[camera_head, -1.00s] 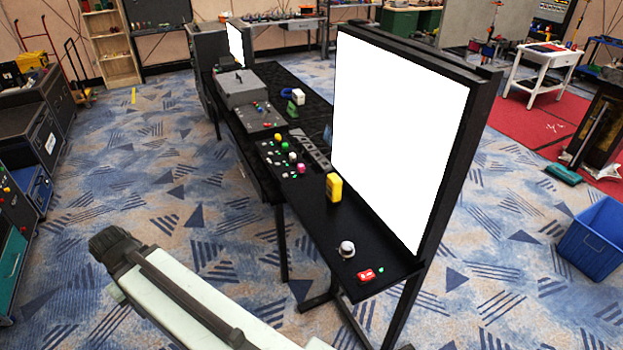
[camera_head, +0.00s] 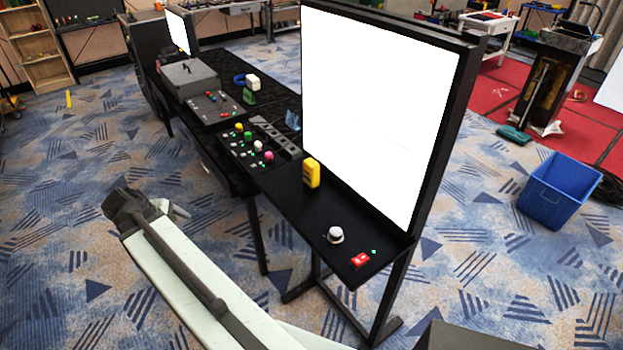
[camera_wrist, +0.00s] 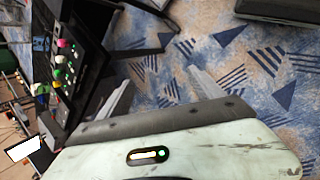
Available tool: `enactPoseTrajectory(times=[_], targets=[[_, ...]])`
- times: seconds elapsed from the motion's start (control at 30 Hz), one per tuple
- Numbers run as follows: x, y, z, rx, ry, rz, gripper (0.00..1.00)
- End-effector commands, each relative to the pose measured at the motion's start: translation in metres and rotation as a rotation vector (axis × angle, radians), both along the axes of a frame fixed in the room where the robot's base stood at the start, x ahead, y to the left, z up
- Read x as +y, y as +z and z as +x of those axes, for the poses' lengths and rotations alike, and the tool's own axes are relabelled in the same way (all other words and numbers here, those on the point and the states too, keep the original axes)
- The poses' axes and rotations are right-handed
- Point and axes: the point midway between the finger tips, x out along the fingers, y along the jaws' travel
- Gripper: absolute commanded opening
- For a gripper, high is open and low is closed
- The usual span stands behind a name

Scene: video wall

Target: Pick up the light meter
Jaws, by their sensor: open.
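A yellow upright block-like device (camera_head: 312,173) stands on the black desk (camera_head: 285,200), close to the base of the large white screen; it is probably the light meter, but no label is readable. A small round silver-white object (camera_head: 335,235) stands nearer the desk's front end, beside a red item (camera_head: 360,259). My gripper (camera_wrist: 160,75) is open and empty in the wrist view, its two fingers spread above the carpet. In the head view my arm reaches left of the desk, apart from the yellow device; its fingers are not clear there. The wrist view does not clearly show the yellow device.
A control panel (camera_head: 255,148) with several coloured knobs sits behind the yellow device. The tall white screen (camera_head: 380,110) walls off the desk's right side. A blue bin (camera_head: 555,192) stands on the floor at right.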

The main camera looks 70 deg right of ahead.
Motion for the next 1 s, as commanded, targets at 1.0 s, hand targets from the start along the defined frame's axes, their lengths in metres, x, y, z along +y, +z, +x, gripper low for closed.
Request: enactPoseTrajectory(times=[1.0], targets=[[-0.342,0.065,-0.267,0.966,0.33,-0.294,0.76]])
